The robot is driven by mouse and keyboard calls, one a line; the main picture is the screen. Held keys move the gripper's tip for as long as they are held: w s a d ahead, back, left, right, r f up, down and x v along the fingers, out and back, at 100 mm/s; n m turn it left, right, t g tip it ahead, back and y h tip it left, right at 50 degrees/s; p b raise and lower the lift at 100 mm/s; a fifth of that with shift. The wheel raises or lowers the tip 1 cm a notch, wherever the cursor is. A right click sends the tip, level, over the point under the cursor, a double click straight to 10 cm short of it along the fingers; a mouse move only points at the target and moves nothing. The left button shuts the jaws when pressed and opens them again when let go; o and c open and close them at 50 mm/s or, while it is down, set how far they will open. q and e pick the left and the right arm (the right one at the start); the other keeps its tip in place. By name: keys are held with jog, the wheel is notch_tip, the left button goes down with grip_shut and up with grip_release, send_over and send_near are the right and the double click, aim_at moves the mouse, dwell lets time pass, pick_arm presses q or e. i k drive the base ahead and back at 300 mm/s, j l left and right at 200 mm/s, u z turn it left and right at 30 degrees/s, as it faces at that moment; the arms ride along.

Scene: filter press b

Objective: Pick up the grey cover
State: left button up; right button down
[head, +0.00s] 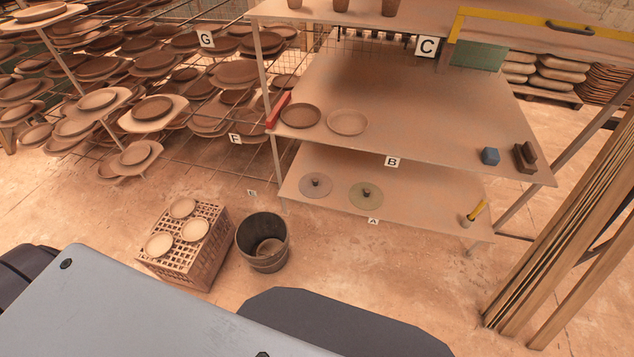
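A round grey cover (316,187) with a small dark knob lies flat on the lowest shelf (420,205), which has the label A on its front edge. A similar olive-green cover (366,195) with a dark knob lies just to its right, apart from it. Both are on the left half of that shelf, under the overhang of the middle shelf (440,120), labelled B. The grey cover is fully visible. Neither of my grippers shows in the head view.
A dark bucket (263,243) and a slatted crate (187,262) with round plates on top stand on the floor left of the shelf. A yellow-handled tool (475,213) is at the lowest shelf's right end. Upright boards (560,220) stand at the right.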

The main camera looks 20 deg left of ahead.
aim_at(313, 185)
jog(key=i+j+z, duration=0.1)
jog(key=i+j, duration=0.15)
jog(key=i, duration=0.2)
jog(key=i+j+z, duration=0.1)
jog(key=i+j, duration=0.15)
jog(key=i, duration=0.2)
jog(key=i+j+z, duration=0.15)
jog(key=i+j, duration=0.15)
jog(key=i, duration=0.15)
